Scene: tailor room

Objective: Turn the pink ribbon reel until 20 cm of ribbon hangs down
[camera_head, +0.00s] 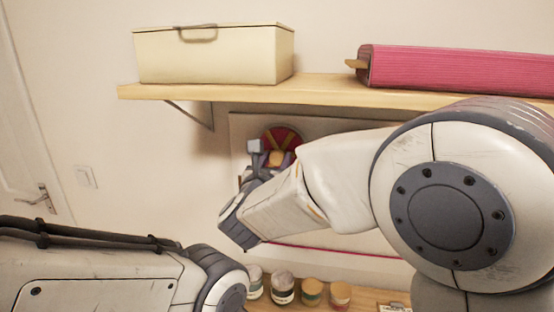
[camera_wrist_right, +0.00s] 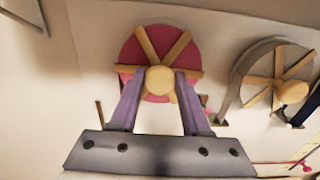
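The pink ribbon reel (camera_wrist_right: 186,52) has wooden spokes and a round wooden hub (camera_wrist_right: 160,85); it faces the right wrist camera. In the head view the reel (camera_head: 291,136) shows below the shelf, partly hidden by my right arm. My right gripper (camera_wrist_right: 162,74) has its two purple fingers on either side of the hub. They look very close to it, but I cannot tell whether they press on it. No hanging length of ribbon from this reel can be made out. My left arm shows at the lower left of the head view, its gripper out of view.
A second reel (camera_wrist_right: 242,75) with wooden spokes stands right of the pink one. The shelf (camera_head: 225,88) above holds a cream box (camera_head: 210,60) and a pink roll or box (camera_head: 450,70). A thin pink line (camera_head: 335,250) runs under my right arm.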

